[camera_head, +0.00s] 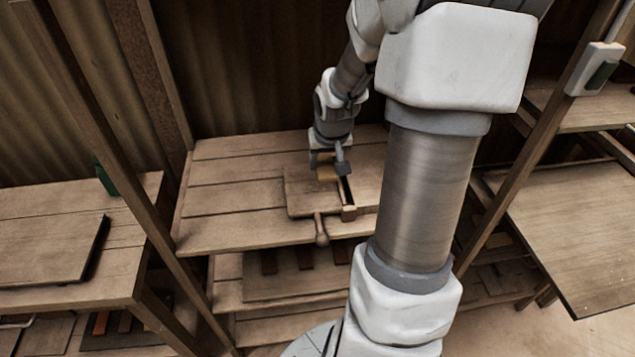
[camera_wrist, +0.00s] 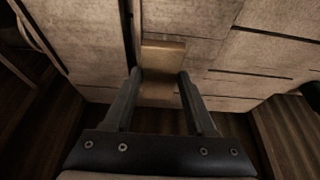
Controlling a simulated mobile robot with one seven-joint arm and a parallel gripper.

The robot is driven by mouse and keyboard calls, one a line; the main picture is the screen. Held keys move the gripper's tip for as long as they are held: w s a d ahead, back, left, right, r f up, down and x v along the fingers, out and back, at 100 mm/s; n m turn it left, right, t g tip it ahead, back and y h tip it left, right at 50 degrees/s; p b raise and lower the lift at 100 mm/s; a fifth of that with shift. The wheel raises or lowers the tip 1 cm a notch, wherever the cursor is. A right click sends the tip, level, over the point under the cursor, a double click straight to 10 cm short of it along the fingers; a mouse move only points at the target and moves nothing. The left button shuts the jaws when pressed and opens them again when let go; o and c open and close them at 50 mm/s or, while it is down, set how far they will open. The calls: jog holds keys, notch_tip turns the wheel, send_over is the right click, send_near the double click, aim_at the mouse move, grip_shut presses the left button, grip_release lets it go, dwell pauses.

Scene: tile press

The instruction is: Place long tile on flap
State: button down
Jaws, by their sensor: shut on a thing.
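My gripper (camera_head: 328,168) points down over the middle table. It is shut on a tan wooden piece (camera_wrist: 163,56), which looks like the long tile; the fingers stand on both sides of it in the wrist view. In the head view a tan bit of it (camera_head: 326,175) shows between the fingers. Below is a flat wooden board (camera_head: 300,196), likely the flap, with a rounded handle (camera_head: 320,232) at its front edge. A dark slot runs along the board's right side, with a small block (camera_head: 349,213) at its near end. I cannot tell whether the tile touches the board.
The plank table (camera_head: 235,200) is bare left of the board. Wooden posts (camera_head: 130,185) stand at both sides. A left table (camera_head: 60,245) carries a board, a right table (camera_head: 575,225) stands across, and a shelf with dark red pieces (camera_head: 305,258) is below.

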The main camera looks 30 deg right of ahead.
aim_at(318, 188)
jog(key=shift+w+a+f+b, duration=0.3)
jog(key=shift+w+a+f, duration=0.35)
jog(key=shift+a+f, duration=0.05)
jog(key=shift+f+b, duration=0.7)
jog(key=shift+f, duration=1.15)
jog(key=shift+f, duration=0.15)
jog(key=shift+c, duration=1)
grip_release()
jog(key=p+v, duration=0.5)
jog(key=v, duration=0.7)
